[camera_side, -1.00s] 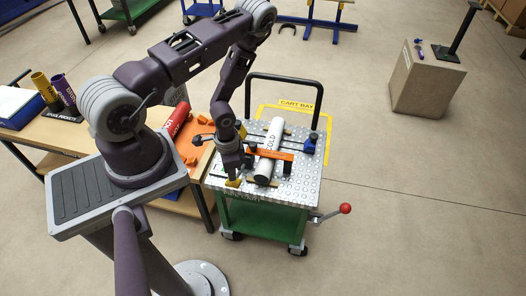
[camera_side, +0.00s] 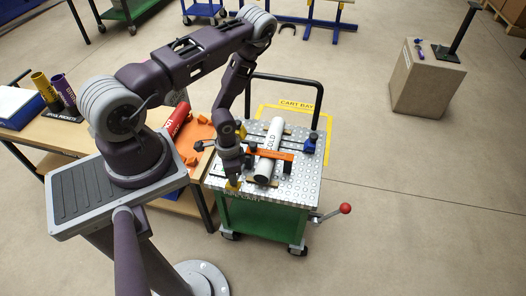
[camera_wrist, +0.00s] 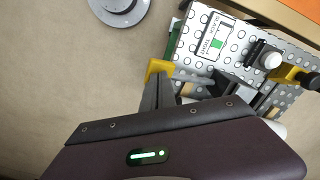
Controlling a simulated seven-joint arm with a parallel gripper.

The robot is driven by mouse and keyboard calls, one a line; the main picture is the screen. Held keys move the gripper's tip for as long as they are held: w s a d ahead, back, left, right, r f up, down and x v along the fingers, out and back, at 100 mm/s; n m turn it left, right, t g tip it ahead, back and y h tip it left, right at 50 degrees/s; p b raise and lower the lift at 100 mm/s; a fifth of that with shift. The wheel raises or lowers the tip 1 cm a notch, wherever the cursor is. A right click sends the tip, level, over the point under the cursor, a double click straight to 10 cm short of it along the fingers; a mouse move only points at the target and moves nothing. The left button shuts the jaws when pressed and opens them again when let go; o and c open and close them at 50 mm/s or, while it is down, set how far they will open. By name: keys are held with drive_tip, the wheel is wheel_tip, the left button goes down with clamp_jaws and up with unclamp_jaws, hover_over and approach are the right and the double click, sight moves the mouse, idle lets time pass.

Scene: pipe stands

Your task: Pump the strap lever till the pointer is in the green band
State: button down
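My gripper (camera_side: 233,184) points down at the front left corner of the metal cart top (camera_side: 301,191). Its yellow tip shows in the wrist view (camera_wrist: 158,70), beside the gauge plate; the gap between the fingers cannot be seen. The gauge plate (camera_wrist: 199,48) reads SLACK and TIGHT and has a green band (camera_wrist: 216,43); the pointer is too small to place. An orange strap piece (camera_side: 278,154) crosses the white COLD pipe (camera_side: 272,139), with dark ends. A black fitting with a pale round knob (camera_wrist: 270,60) stands beside the gauge; I cannot tell whether it is the strap lever.
A red-balled lever (camera_side: 345,208) sticks out from the cart's right side. A blue clamp (camera_side: 309,145) is on the cart top, and a black push handle (camera_side: 285,78) rises behind. A workbench with a red pipe (camera_side: 177,119) stands left.

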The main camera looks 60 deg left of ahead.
drive_tip(key=shift+f, duration=2.2)
drive_tip(key=shift+r, duration=3.4)
drive_tip(key=shift+f, duration=3.3)
wheel_tip(320, 180, up, 7)
drive_tip(key=shift+f, duration=0.2)
